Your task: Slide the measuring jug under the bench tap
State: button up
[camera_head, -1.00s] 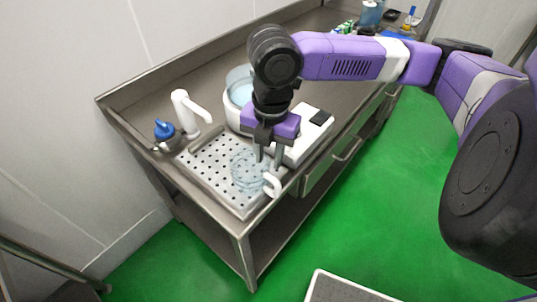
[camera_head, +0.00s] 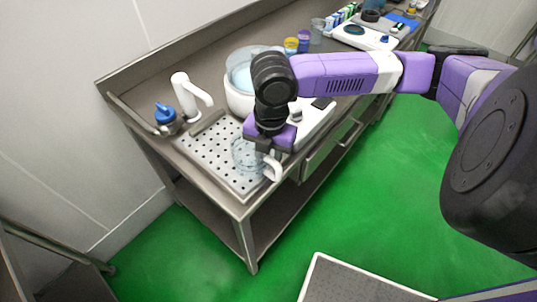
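The measuring jug (camera_head: 243,158) is clear with a pale handle (camera_head: 273,168) on its right side. It stands on the perforated drain tray (camera_head: 207,145) at the near left end of the bench. The white bench tap (camera_head: 186,95) stands behind the tray, with its spout over the tray to the left of the jug. My gripper (camera_head: 264,154) points down at the jug's right side, beside the handle. Its fingers are mostly hidden behind the palm and jug, so I cannot tell whether they are shut on it.
A white machine with a clear bowl (camera_head: 238,85) stands behind my gripper. A white scale (camera_head: 362,35), colored cups (camera_head: 304,40) and cartons lie farther along the bench. Tray space left of the jug is clear.

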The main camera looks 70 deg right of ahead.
grip_shut()
dwell(1.4)
